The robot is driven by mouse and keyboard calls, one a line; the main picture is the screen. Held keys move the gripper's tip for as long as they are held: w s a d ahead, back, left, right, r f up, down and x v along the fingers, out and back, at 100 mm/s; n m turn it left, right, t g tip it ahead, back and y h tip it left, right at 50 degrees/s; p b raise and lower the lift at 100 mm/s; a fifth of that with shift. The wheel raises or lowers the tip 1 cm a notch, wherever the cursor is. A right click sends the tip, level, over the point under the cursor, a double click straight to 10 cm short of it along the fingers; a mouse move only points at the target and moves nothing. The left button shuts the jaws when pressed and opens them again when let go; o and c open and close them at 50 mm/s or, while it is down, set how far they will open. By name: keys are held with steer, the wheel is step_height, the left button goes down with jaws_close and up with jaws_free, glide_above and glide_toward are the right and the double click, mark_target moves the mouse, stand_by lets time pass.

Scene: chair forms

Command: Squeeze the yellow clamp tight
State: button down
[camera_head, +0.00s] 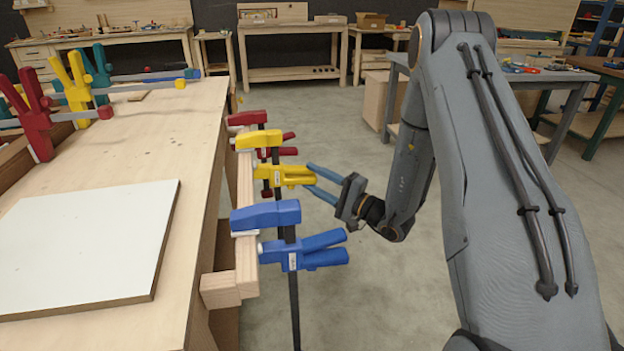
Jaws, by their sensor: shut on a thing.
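The yellow clamp (262,138) sits on the edge of a wooden form at the right side of the workbench, between a red clamp (247,118) behind it and a blue clamp (266,216) in front. Its yellow handle and trigger (284,174) stick out to the right, below the upper jaw. My gripper (312,178) comes from the right, with one blue finger above and one below the handle ends. It is shut on the yellow clamp's handle. The exact finger contact is small in this view.
A white board (85,245) lies on the workbench (175,130). Several spare clamps (75,90) stand at its far left. The blue clamp's handles and hanging bar (294,300) are close in front of my gripper. Concrete floor (330,110) is open behind.

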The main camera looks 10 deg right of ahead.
mark_target(279, 174)
steer(key=shift+r, duration=0.1)
steer(key=c, duration=1)
jaws_free()
steer(key=shift+c, duration=0.2)
steer(key=shift+r+p, duration=0.35)
steer(key=shift+r, duration=0.3)
steer(key=shift+a, duration=0.2)
steer(key=shift+w+a, duration=0.5)
steer(key=shift+a, duration=0.3)
